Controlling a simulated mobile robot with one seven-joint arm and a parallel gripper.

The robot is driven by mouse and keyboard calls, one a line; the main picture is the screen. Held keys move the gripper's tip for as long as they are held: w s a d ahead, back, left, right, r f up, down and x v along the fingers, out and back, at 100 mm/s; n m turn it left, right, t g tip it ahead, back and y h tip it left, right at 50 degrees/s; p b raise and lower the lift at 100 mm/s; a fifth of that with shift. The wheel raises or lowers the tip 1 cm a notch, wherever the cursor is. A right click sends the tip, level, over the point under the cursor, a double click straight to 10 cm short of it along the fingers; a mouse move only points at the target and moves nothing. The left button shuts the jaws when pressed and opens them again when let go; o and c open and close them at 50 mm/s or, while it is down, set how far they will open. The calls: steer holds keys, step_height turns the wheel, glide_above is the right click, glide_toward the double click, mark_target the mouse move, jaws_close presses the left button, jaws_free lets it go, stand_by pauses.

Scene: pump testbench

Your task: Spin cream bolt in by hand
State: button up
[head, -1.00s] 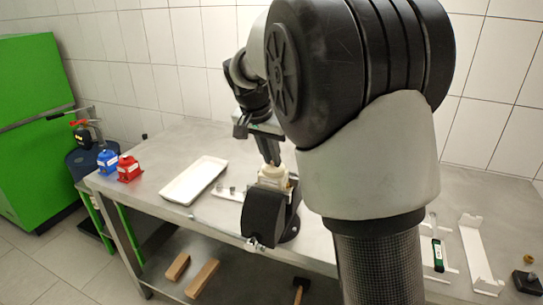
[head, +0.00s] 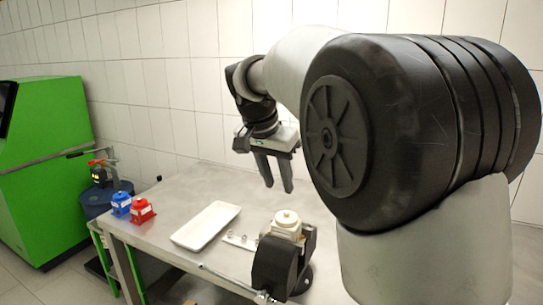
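A cream part (head: 287,226) with a rounded top sits upright in a black fixture (head: 275,265) on the steel table. The small round cream piece on its top may be the cream bolt; I cannot tell how deep it sits. My gripper (head: 280,188) is above and slightly behind the cream part, clear of it, with its fingers pointing down. A gap shows between the two fingers and nothing is between them. The cream part's lower side is hidden by the fixture.
A white tray (head: 206,226) lies left of the fixture, with a light strip of small parts (head: 240,239) beside it. Red (head: 142,210) and blue (head: 121,204) blocks stand at the table's left end. My arm hides the table's right side.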

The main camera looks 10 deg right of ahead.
steer(key=v, duration=0.7)
steer(key=shift+r+p, duration=0.25)
steer(key=shift+p, duration=0.05)
steer(key=shift+s, duration=0.15)
